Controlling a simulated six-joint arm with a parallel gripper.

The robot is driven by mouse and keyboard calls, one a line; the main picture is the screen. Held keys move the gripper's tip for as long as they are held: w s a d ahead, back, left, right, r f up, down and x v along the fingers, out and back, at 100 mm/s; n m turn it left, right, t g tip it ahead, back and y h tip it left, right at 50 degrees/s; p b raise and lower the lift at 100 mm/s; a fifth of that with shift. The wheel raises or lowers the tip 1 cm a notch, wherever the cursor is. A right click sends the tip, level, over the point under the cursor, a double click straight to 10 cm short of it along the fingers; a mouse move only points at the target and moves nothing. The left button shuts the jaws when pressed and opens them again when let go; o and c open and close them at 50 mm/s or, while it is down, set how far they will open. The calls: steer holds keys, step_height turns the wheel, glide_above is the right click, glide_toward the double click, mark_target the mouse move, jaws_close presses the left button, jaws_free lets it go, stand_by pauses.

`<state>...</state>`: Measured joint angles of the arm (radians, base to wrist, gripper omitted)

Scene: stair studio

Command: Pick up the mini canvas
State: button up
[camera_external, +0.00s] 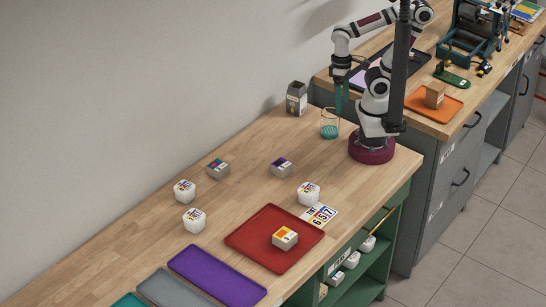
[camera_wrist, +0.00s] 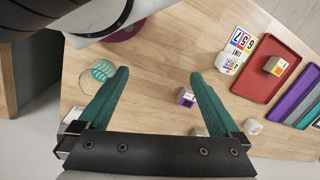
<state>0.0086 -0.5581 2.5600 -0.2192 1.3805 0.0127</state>
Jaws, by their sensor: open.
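I cannot tell for sure which thing is the mini canvas. Small grey blocks with coloured tops stand on the wooden table: an orange-topped one (camera_external: 285,238) on the red tray, a purple-topped one (camera_external: 282,168) and a teal-and-pink one (camera_external: 218,169) on bare wood. The orange-topped block also shows in the wrist view (camera_wrist: 275,66), as does the purple-topped one (camera_wrist: 186,98). My gripper (camera_external: 341,97) has teal fingers, points down above the table's far end and is away from these blocks. In the wrist view my gripper (camera_wrist: 160,76) is open, with nothing between its fingers.
A clear glass (camera_external: 330,130) and a dark carton (camera_external: 297,99) stand near my gripper. White jars (camera_external: 184,191) are spread about the table. A number card (camera_external: 319,215) lies by the red tray (camera_external: 262,219). A purple tray (camera_external: 217,276) lies nearer the front. Bare wood lies between.

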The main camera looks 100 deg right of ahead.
steer(key=n+t+h, duration=0.9)
steer(key=n+h, duration=0.3)
steer(key=n, duration=2)
glide_toward(284, 165)
steer(key=x, duration=1)
steer(key=shift+w+d+f, duration=0.15)
steer(key=shift+w+d, duration=0.05)
steer(key=shift+d, duration=0.05)
steer(key=shift+w+d+f, duration=0.1)
steer(key=shift+w+d, duration=0.05)
steer(key=shift+w, duration=0.05)
steer(key=c, duration=1.3)
